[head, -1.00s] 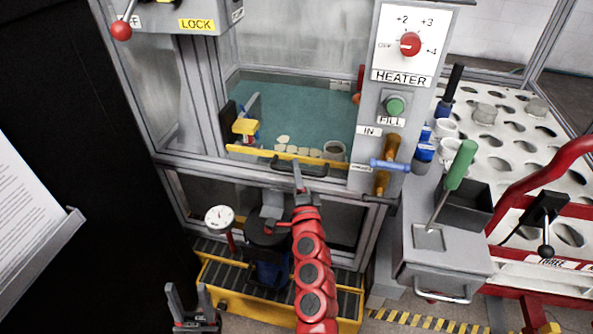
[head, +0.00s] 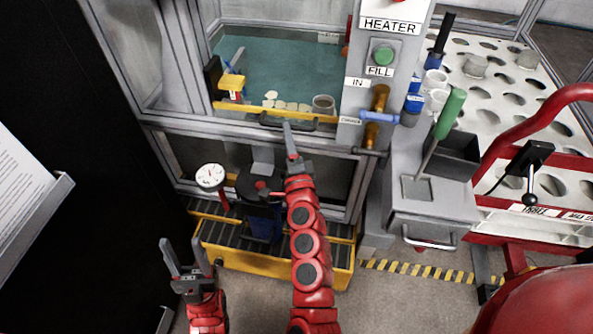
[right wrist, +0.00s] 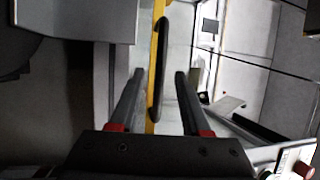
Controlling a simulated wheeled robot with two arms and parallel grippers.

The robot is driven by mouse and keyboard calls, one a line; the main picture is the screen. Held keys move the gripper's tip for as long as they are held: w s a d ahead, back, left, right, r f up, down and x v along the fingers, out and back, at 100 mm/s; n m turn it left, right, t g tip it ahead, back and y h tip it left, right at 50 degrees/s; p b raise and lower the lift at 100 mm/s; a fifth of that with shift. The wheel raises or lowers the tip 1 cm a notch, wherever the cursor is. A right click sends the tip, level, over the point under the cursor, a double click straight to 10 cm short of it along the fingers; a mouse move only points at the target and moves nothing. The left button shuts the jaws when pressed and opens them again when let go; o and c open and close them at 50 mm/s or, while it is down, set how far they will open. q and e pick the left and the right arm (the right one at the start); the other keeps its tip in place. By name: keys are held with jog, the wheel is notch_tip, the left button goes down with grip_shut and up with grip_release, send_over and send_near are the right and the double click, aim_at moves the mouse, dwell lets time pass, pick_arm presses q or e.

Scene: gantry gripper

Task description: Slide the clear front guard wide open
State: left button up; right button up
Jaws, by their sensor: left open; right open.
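The clear front guard (head: 270,72) is a see-through panel with a yellow strip (head: 245,112) along its bottom edge and a dark bar handle (head: 308,126) on that strip. My right gripper (head: 287,127) points up at the handle from below. In the right wrist view the dark handle (right wrist: 163,62) runs lengthwise between the two open fingers (right wrist: 159,75), with a visible space on each side; I cannot tell how deep it sits between them. My left gripper (head: 182,243) is open and empty, low at the left, away from the guard.
A grey post with a green button (head: 383,55) and a blue-handled valve (head: 380,118) stands right of the guard. A gauge (head: 210,176) and a yellow-edged step (head: 275,267) are below. A bench with a grey tray (head: 453,157) is at the right.

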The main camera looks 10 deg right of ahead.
jog(key=v, duration=1.3)
jog(key=shift+s+p, duration=0.35)
jog(key=shift+p, duration=0.1)
